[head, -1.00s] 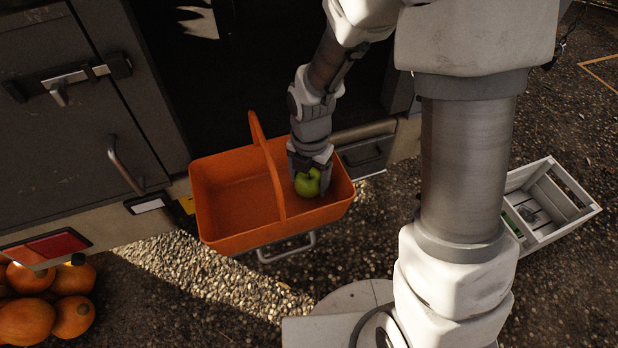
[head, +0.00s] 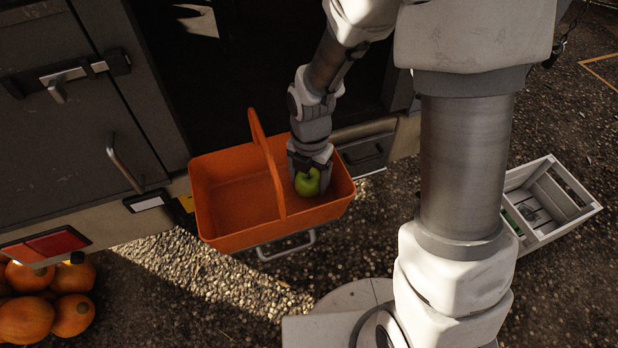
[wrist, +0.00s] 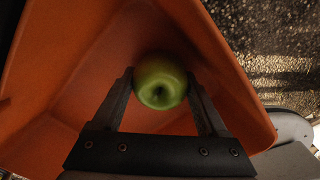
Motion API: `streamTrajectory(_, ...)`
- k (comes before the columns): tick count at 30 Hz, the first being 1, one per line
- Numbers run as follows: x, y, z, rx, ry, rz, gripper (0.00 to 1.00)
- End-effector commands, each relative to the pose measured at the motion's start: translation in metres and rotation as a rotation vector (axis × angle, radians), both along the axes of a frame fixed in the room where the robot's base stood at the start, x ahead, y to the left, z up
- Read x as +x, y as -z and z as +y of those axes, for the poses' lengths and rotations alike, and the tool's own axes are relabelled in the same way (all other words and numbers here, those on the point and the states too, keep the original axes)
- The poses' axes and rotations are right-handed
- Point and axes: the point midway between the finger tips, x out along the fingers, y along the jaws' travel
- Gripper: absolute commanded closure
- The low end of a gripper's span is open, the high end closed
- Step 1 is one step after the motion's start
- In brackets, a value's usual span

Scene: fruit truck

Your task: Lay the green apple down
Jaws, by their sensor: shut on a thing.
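The green apple (head: 307,182) is between the two fingers of my gripper (head: 309,180), which is shut on it. In the head view both are inside the right part of the orange basket (head: 225,238), right of its handle. The wrist view shows the apple (wrist: 160,84) between the fingertips, with the orange basket floor and walls (wrist: 62,70) around it. I cannot tell whether the apple touches the basket floor.
The basket's upright handle (head: 268,165) stands just left of my gripper. The basket's left part is empty. A white crate (head: 545,205) stands on the ground at the right. Several pumpkins (head: 28,318) lie at the lower left. The grey truck (head: 75,130) is behind.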

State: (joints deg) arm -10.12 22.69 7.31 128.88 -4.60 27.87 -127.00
Motion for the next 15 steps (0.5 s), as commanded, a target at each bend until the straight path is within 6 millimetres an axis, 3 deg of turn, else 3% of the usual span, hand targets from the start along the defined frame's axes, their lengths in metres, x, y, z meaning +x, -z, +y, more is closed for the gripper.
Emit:
streamTrajectory(14, 0.0001, 0.004, -0.0001, 0.0, 0.0, 0.0, 0.91)
streamTrajectory(15, 0.0001, 0.004, -0.0001, 0.0, 0.0, 0.0, 0.21)
